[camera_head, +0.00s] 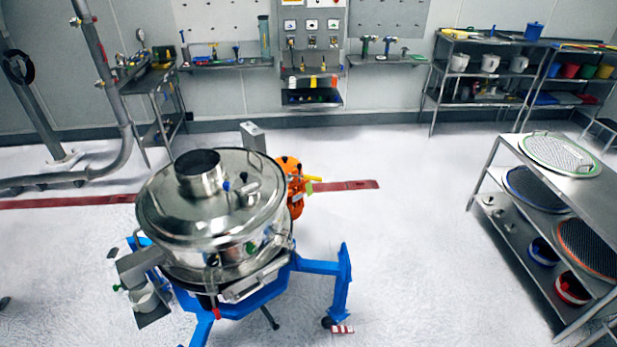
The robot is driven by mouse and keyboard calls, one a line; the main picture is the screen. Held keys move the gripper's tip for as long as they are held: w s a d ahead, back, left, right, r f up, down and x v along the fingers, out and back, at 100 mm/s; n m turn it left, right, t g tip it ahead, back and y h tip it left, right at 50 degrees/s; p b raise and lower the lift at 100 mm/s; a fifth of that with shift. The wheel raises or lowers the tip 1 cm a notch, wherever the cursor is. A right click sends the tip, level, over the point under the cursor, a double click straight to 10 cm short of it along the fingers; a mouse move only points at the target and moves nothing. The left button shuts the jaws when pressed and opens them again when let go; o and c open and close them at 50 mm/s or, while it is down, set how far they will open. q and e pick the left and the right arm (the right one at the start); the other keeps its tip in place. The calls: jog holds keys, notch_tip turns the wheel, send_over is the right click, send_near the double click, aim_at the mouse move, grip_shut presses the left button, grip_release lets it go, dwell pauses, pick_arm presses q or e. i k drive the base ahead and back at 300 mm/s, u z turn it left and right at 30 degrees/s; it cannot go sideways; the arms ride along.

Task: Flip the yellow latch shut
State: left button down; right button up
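A round steel powder sifter (213,230) stands on a blue frame (320,267) left of centre, with a lid and a short open pipe (198,173) on top. A small yellow piece (313,178) sticks out to the right from an orange unit (289,188) at the sifter's far right side. It looks like a lever or latch, but it is too small to tell its exact position. A green bit shows just below it. The sifter hides part of the orange unit. Neither of my grippers is in view.
A steel shelf rack (575,190) with round sieves stands at the right. Shelves (435,100) with tubs, a side bench (150,78) and a control panel line the back wall. The floor between sifter and rack is clear. A red line (345,186) crosses the floor behind the sifter.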

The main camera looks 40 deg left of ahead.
aim_at(310, 177)
jog(key=u, duration=0.85)
